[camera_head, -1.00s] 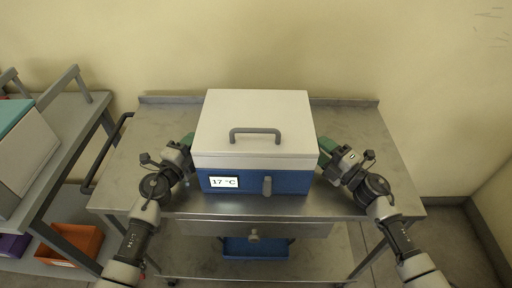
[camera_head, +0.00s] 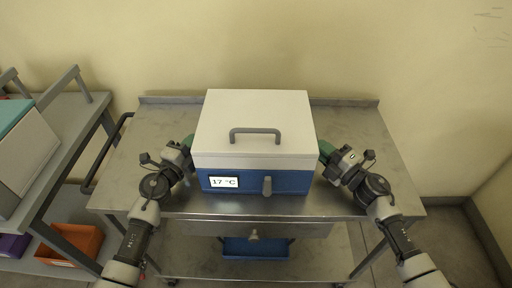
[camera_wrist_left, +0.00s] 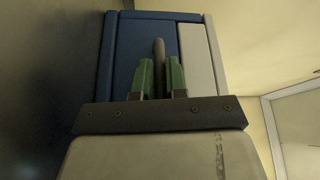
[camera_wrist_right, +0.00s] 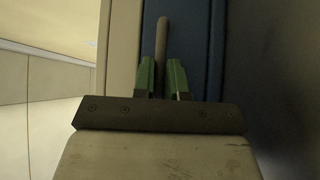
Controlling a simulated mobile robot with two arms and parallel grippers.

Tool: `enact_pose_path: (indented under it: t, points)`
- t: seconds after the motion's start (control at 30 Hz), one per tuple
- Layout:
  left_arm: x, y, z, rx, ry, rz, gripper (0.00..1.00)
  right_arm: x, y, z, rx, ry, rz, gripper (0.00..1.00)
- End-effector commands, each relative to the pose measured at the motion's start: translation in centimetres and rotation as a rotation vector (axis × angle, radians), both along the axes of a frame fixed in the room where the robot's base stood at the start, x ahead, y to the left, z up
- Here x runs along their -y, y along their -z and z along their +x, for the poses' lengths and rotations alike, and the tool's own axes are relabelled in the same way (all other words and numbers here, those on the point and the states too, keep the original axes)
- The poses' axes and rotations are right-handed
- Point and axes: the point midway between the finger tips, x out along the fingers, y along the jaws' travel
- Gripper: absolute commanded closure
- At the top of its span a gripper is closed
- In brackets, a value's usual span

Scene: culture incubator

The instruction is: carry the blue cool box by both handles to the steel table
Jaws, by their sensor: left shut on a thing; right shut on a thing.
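The cool box (camera_head: 218,184) has a blue body, a white lid with a grey handle on top, and a front display reading 17 °C. It is upright over the middle of the steel table (camera_head: 136,174); I cannot tell whether its base touches the top. My left gripper (camera_head: 188,146) is at its left side, and in the left wrist view its green fingers (camera_wrist_left: 159,80) are shut on a grey side handle (camera_wrist_left: 159,50). My right gripper (camera_head: 326,150) is at its right side, and its green fingers (camera_wrist_right: 161,78) are shut on the other side handle (camera_wrist_right: 162,35).
A grey shelved cart (camera_head: 62,150) stands at the left, with an orange bin (camera_head: 78,244) on its lower shelf. A blue bin (camera_head: 256,247) sits on the table's lower shelf. The tabletop is free on both sides of the box. The wall is close behind.

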Motion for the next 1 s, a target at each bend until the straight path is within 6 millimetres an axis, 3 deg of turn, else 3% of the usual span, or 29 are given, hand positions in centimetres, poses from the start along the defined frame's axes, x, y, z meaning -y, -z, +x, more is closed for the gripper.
enact_pose_path:
  t: [0.73, 1.0]
  points:
    - [-0.01, 0.20, -0.06, -0.005, 0.001, -0.001, 1.00, 0.06, 0.17, -0.02, -0.003, 0.000, -0.001, 1.00]
    - [-0.02, -0.57, 0.01, 0.000, 0.001, -0.002, 1.00, 0.06, -0.59, 0.04, 0.001, 0.000, 0.001, 1.00]
